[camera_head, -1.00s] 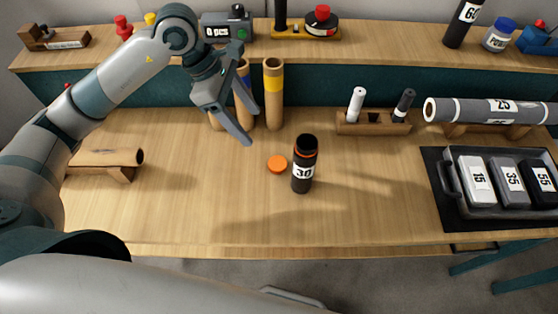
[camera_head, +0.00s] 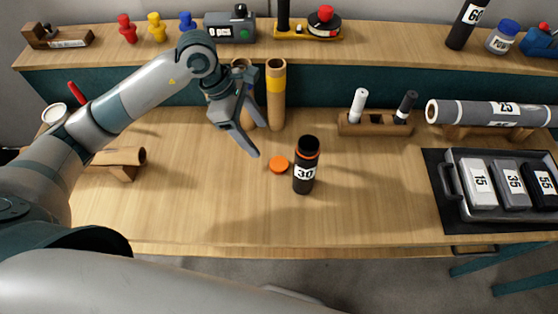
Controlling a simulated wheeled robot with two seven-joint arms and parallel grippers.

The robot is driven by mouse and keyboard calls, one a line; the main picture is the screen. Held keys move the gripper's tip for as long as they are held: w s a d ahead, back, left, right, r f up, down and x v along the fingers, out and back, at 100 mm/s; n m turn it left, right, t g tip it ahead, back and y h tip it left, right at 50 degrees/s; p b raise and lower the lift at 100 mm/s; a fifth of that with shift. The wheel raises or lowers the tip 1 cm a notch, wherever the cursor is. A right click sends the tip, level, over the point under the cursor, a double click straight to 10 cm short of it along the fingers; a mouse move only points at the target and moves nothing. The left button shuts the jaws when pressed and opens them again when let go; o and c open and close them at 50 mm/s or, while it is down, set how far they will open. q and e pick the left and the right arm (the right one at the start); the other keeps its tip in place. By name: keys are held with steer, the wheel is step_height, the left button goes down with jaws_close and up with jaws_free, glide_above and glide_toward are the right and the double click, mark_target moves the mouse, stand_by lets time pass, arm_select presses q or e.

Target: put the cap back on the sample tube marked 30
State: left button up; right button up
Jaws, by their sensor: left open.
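The sample tube marked 30 (camera_head: 304,174) stands upright on the table, black with a white label and an orange ring near its dark top. An orange cap (camera_head: 279,165) lies on the table just left of the tube, apart from it. My left gripper (camera_head: 254,132) is open and empty, above the table to the upper left of the cap, with its fingers pointing down. My right gripper is not in view.
Cardboard tubes (camera_head: 276,95) stand behind my left gripper. A wooden marker holder (camera_head: 375,124), a grey roll (camera_head: 488,112) and a tray (camera_head: 449,179) of numbered blocks are to the right. The table's front middle is clear.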

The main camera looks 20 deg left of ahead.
arm_select(q)
steer(key=p, duration=0.2)
glide_toward(279, 163)
steer(key=shift+s+d+f, duration=0.1)
steer(key=shift+d+f, duration=0.05)
steer(key=shift+f, duration=0.3)
steer(key=shift+s+d+f, duration=0.1)
steer(key=shift+d+f, duration=0.05)
steer(key=shift+f, duration=0.35)
steer(key=shift+d+f, duration=0.1)
steer(key=shift+f, duration=0.3)
steer(key=shift+w+d+f+p, duration=0.15)
steer(key=shift+d+f+p, duration=0.45)
steer(key=shift+p, duration=0.45)
steer(key=p+x, duration=0.1)
steer(key=x, duration=0.2)
steer(key=shift+w+a, duration=0.1)
steer(key=shift+f, duration=0.35)
